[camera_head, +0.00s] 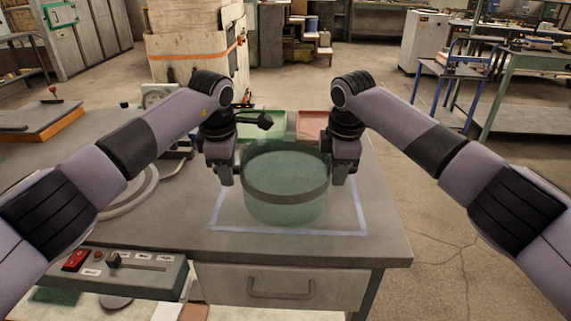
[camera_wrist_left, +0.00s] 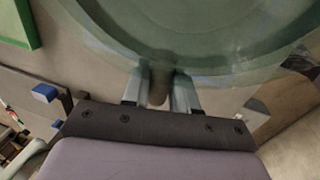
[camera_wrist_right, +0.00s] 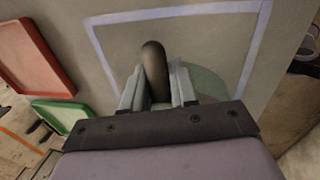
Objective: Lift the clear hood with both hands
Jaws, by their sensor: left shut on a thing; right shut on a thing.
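The clear hood (camera_head: 285,208) is a green-tinted see-through cylinder with a dark band around it, upright over the table inside a pale blue taped outline (camera_head: 290,231). Its wide round rim (camera_wrist_left: 205,60) fills the top of the left wrist view. My left gripper (camera_head: 226,178) is at the hood's left side, shut on a handle (camera_wrist_left: 158,88). My right gripper (camera_head: 342,178) is at its right side, shut on a dark rounded handle (camera_wrist_right: 154,65). I cannot tell whether the hood's bottom touches the table.
A green tray (camera_head: 262,118) and a red tray (camera_head: 311,122) lie behind the hood. A control box (camera_head: 130,272) with a red switch is at the table's front left. A scale-like device (camera_head: 158,94) stands at the back left. The tabletop right of the outline is clear.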

